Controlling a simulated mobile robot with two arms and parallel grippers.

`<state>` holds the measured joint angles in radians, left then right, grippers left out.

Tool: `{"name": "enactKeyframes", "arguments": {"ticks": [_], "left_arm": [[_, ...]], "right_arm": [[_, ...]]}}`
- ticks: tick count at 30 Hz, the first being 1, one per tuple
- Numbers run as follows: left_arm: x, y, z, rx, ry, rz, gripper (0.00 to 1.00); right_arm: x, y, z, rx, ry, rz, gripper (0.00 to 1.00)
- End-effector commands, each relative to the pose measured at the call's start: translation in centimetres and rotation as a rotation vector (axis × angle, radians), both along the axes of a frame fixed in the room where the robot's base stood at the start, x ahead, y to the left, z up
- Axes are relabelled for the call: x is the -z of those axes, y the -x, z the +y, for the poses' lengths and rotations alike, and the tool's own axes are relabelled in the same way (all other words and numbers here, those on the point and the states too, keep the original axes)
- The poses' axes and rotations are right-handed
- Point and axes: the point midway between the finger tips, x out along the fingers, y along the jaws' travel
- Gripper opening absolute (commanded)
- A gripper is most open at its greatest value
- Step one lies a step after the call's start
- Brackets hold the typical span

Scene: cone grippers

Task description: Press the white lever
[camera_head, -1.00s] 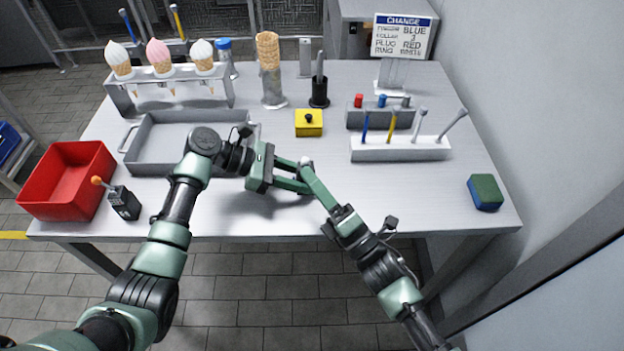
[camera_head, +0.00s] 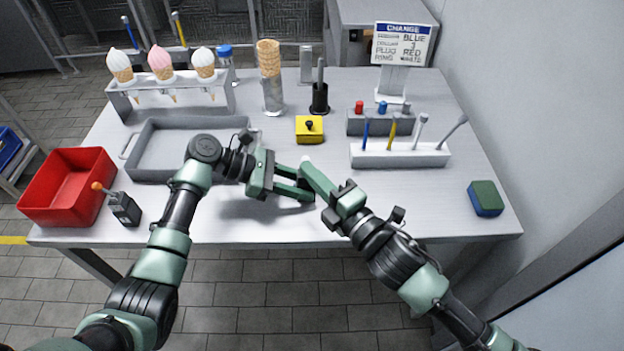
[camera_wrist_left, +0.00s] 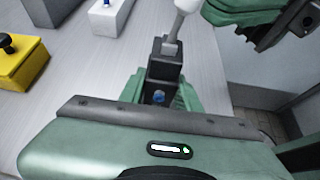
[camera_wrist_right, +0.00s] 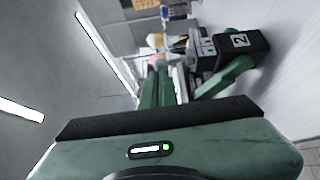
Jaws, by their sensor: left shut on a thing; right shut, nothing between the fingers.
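The white lever has a white knob (camera_wrist_left: 186,5) on a grey stem, rising from a small black box (camera_wrist_left: 164,70) in the left wrist view. My left gripper (camera_wrist_left: 160,92) is shut on that box, one finger on each side. In the head view the left gripper (camera_head: 298,186) is over the table's front part and the white knob (camera_head: 305,160) shows only small. My right gripper (camera_head: 310,170) is shut and empty, its tips close beside the knob; I cannot tell whether they touch. In the right wrist view the black box (camera_wrist_right: 242,42) carries a "2", right of the closed fingers.
Another lever box (camera_head: 124,208) with an orange knob stands by the red bin (camera_head: 62,215) at the left. A grey tray (camera_head: 140,172), a yellow block (camera_head: 309,136) and a white tool rack (camera_head: 400,160) lie behind the grippers. The front right table has free room before the sponge (camera_head: 486,198).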

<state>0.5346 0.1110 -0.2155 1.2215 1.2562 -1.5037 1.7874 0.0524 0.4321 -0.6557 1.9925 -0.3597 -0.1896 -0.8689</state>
Motion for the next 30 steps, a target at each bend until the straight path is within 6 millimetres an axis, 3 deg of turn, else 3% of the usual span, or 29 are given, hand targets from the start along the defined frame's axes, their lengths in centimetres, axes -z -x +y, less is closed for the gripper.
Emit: {"name": "enactKeyframes", "arguments": {"ticks": [15, 30], "left_arm": [[0.0, 0.0, 0.0, 0.0, 0.0, 0.0, 0.1], [0.0, 0.0, 0.0, 0.0, 0.0, 0.0, 0.1]], "right_arm": [[-1.6, -2.3, -0.1, 0.003, 0.006, 0.444, 0.0], [-2.1, -2.4, -0.1, 0.003, 0.003, 0.452, 0.0]]}}
